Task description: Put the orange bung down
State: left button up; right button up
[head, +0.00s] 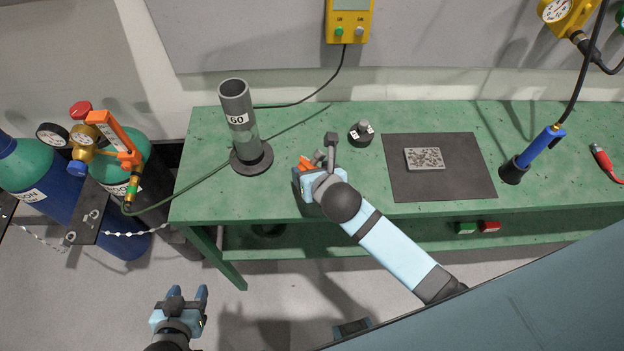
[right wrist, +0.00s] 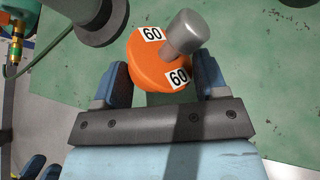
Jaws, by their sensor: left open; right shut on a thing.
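The orange bung (right wrist: 150,72), with "60" labels and a grey knob, sits between the fingers of my right gripper (head: 306,170). In the head view only a little of the bung (head: 305,162) shows past the gripper. It is over the green bench (head: 210,190); I cannot tell whether it touches the top. My right gripper is shut on it, just right of the grey tube's base. My left gripper (head: 188,294) is open and empty, low in the head view, in front of the bench.
A grey tube (head: 237,105) marked "60" stands upright on a round base, left of my right gripper. A small dark bung (head: 360,136) stands to the right. Beyond are a dark mat (head: 470,180) with a speckled block and a blue torch (head: 540,148). Gas cylinders (head: 45,200) stand left.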

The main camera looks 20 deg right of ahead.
jog(key=shift+f, duration=1.9)
jog(key=shift+f, duration=0.15)
jog(key=o, duration=1.4)
